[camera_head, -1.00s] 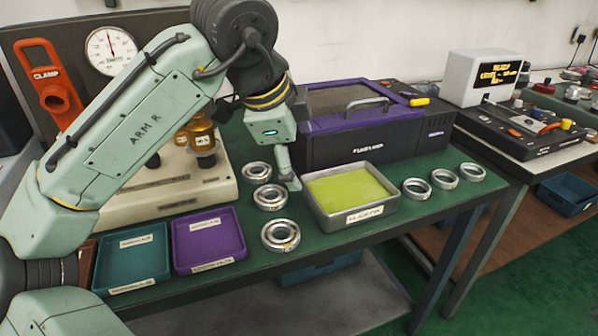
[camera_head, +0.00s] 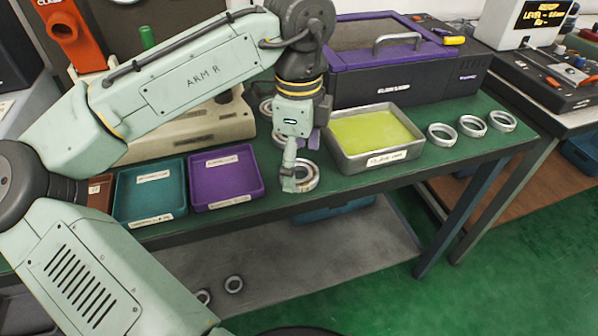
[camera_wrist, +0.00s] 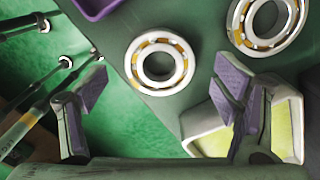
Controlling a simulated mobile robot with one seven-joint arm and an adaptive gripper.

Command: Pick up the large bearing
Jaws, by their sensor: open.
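The front bearing (camera_head: 313,179), a steel ring, lies on the green bench, partly hidden by my gripper (camera_head: 298,162). In the wrist view, one bearing (camera_wrist: 185,62) with an orange-brown cage lies between and beyond my open purple-padded fingers (camera_wrist: 160,66). A second bearing (camera_wrist: 292,22) lies at the upper right, cut by the frame edge. The rearmost bearing (camera_head: 266,107) is partly behind my arm in the head view. I cannot tell from these views which is the large one. My gripper is empty.
A metal tray (camera_head: 378,163) with a yellow-green bottom stands just right of my gripper. Purple (camera_head: 226,204) and teal (camera_head: 150,218) trays lie left. Several plain rings (camera_head: 472,126) lie right. A purple-black machine (camera_head: 400,70) stands behind.

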